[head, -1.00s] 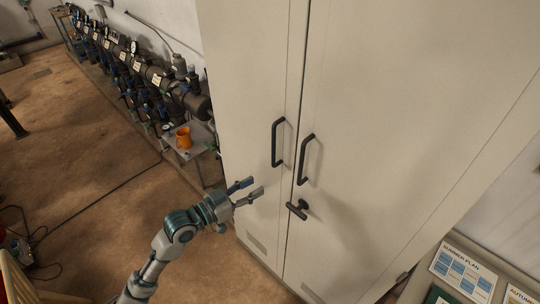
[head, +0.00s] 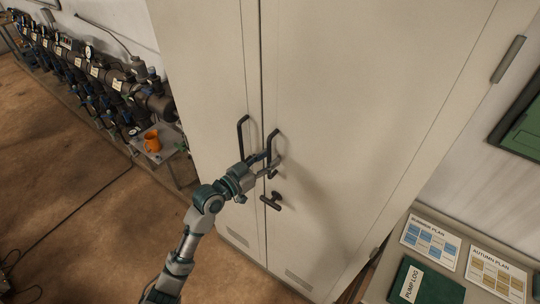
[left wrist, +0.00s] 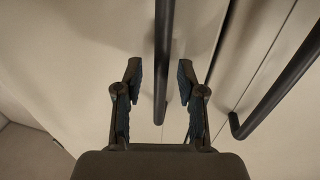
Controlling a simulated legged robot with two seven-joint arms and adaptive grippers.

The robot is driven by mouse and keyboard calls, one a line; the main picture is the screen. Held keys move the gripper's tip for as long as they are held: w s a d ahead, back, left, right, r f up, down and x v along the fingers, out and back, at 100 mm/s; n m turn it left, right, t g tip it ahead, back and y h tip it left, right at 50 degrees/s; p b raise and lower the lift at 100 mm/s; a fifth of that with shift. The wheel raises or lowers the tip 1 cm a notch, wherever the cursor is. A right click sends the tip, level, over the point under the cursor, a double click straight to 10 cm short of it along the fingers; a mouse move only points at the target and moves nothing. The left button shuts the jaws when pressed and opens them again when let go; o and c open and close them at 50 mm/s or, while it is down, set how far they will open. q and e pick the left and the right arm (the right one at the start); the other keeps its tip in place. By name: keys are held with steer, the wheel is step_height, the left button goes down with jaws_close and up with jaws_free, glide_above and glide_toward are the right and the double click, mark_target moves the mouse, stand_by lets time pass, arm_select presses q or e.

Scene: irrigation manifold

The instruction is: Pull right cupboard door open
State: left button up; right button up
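The right cupboard door (head: 350,110) is a tall pale panel, shut level with the left door (head: 200,100). Its dark bar handle (head: 270,147) stands just right of the seam. My left gripper (head: 267,168) is at the lower part of this handle. In the left wrist view, the open fingers (left wrist: 160,85) stand on either side of a dark bar (left wrist: 163,60), with gaps visible on both sides. The left door's handle (head: 240,137) is close by. A second bar (left wrist: 275,90) shows at the right of the wrist view. My right gripper is out of view.
A table with plan sheets (head: 430,241) and a green pump log (head: 425,285) stands at right. An orange mug (head: 152,141) is on a small stand at left.

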arm_select(q)
steer(key=shift+w+d, duration=0.4)
steer(key=shift+w, duration=0.05)
steer(key=shift+a, duration=0.1)
steer(key=shift+a, duration=0.1)
jaws_close()
steer(key=shift+s, duration=0.1)
